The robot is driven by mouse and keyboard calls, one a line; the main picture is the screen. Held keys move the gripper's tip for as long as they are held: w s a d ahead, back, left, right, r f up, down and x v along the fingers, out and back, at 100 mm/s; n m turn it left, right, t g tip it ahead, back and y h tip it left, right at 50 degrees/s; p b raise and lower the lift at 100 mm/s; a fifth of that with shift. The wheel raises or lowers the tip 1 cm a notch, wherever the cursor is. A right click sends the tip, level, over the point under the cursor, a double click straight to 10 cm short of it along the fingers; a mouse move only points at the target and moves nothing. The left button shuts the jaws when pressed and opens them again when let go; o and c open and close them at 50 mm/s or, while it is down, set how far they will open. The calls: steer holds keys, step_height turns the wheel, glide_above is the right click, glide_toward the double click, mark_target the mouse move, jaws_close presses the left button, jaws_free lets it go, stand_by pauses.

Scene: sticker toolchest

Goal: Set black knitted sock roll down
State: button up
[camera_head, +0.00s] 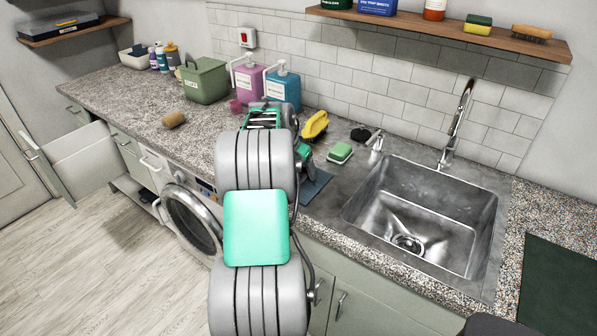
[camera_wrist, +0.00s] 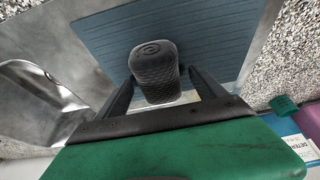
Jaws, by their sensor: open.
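The black knitted sock roll (camera_wrist: 155,72) shows in the wrist view as a dark, ribbed cylinder with a spiral end, over the blue mat (camera_wrist: 220,30). My gripper (camera_wrist: 161,78) is open, with one finger on each side of the roll and a visible gap beside it. I cannot tell whether the roll's base rests on the mat. In the head view, my arm hides the sock roll and most of the gripper, and only a corner of the blue mat (camera_head: 316,186) shows.
The steel sink (camera_head: 425,215) and faucet lie right of the mat. A green-and-white sponge (camera_head: 340,153), yellow brush (camera_head: 314,125) and black round item (camera_head: 360,135) are close by. Pink (camera_head: 247,80) and blue (camera_head: 283,88) dispensers stand behind.

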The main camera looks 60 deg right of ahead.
steer(key=shift+d+f, duration=0.25)
steer(key=shift+f, duration=0.25)
steer(key=shift+c, duration=0.4)
steer(key=shift+r, duration=0.1)
steer(key=c, duration=1.5)
